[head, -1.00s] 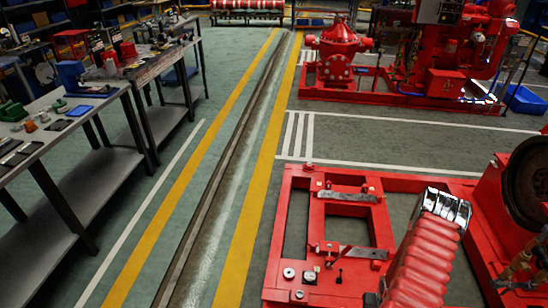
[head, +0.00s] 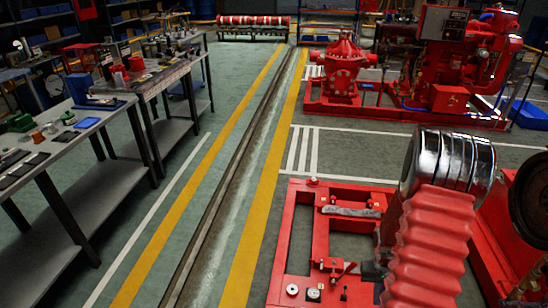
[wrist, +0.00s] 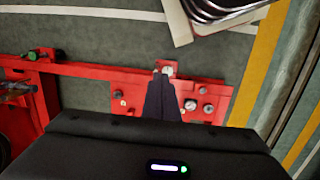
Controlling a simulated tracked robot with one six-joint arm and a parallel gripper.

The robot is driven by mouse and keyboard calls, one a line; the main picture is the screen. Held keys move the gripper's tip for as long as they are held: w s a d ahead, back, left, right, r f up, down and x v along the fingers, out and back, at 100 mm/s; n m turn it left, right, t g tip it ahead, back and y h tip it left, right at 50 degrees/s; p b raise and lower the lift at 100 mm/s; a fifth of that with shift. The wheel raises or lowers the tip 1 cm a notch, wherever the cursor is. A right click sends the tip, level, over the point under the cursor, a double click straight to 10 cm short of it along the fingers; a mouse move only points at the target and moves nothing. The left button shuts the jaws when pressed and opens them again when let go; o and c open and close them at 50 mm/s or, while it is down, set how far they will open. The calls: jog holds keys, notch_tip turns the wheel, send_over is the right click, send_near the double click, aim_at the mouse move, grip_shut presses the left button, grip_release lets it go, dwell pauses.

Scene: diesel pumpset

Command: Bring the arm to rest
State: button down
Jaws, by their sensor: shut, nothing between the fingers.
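My arm, in a red ribbed sleeve with a chrome ringed joint, rises at the right of the head view. My gripper is not visible there. In the wrist view my gripper (wrist: 161,77) shows as dark fingers closed together with nothing between them. The fingers point over the red base frame (wrist: 110,72), near a group of small round fittings (wrist: 190,104). I cannot tell the height above it. The same red frame (head: 300,245) lies low in front of me in the head view, partly hidden by my arm.
Workbenches (head: 60,150) with tools line the left. A floor channel (head: 225,190) between yellow lines runs down the middle. A red pump (head: 342,68) and a red engine (head: 465,65) stand behind. A dark wheel (head: 530,200) is close right of my arm. The green floor between is clear.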

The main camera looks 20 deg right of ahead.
jog(key=s+a+r+n+t, duration=0.1)
jog(key=a+r+n+t, duration=0.1)
jog(key=a+r, duration=0.8)
jog(key=s+a+r+n+t, duration=0.1)
jog(key=a+r+t, duration=0.2)
jog(key=a+r, duration=0.7)
jog(key=s+a+r+n+t, duration=0.2)
jog(key=a+r, duration=0.8)
jog(key=r, duration=0.9)
jog(key=shift+a+r+n, duration=0.25)
jog(key=shift+n, duration=0.05)
jog(key=shift+a, duration=0.1)
